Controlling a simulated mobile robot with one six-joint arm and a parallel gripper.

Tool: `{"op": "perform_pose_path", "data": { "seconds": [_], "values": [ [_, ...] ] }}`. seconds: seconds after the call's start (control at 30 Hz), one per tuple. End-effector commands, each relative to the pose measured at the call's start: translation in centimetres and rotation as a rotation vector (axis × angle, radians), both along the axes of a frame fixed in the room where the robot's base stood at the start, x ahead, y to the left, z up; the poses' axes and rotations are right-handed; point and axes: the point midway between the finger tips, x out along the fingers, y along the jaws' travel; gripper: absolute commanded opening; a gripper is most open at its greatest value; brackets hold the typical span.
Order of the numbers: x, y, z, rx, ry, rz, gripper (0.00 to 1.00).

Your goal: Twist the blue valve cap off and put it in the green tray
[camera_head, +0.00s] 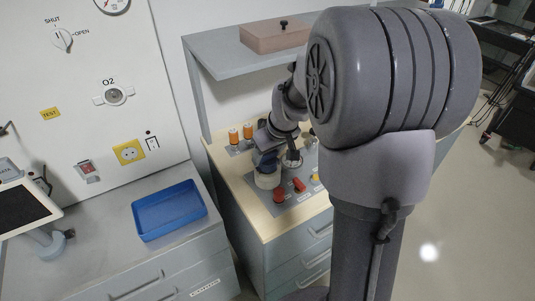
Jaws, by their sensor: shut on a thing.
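My gripper (268,148) is small in view, pointing down over the wooden-edged worktop at the centre. It is shut on what looks like the blue valve cap (265,162), at the top of a short white round body (267,181). The fingers and most of the cap blend together, so I cannot tell whether the cap is still seated on the body. No green tray shows. The only tray in view is a blue one (170,210), on the grey counter at the left; it looks empty.
Red knobs (279,195), orange-capped parts (233,136) and a silver round part (291,160) stand close around my gripper. A grey shelf (215,54) with a brown box (275,36) overhangs the worktop behind. My arm hides the worktop's right side.

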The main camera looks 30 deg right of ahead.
Motion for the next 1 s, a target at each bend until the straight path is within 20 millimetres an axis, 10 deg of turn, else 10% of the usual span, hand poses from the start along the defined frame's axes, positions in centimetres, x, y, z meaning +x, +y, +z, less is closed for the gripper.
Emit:
{"op": "perform_pose_path", "data": {
  "seconds": [1.0],
  "values": [
    [-0.2, -0.1, 2.2, -0.001, 0.001, -0.011, 0.22]
  ]
}}
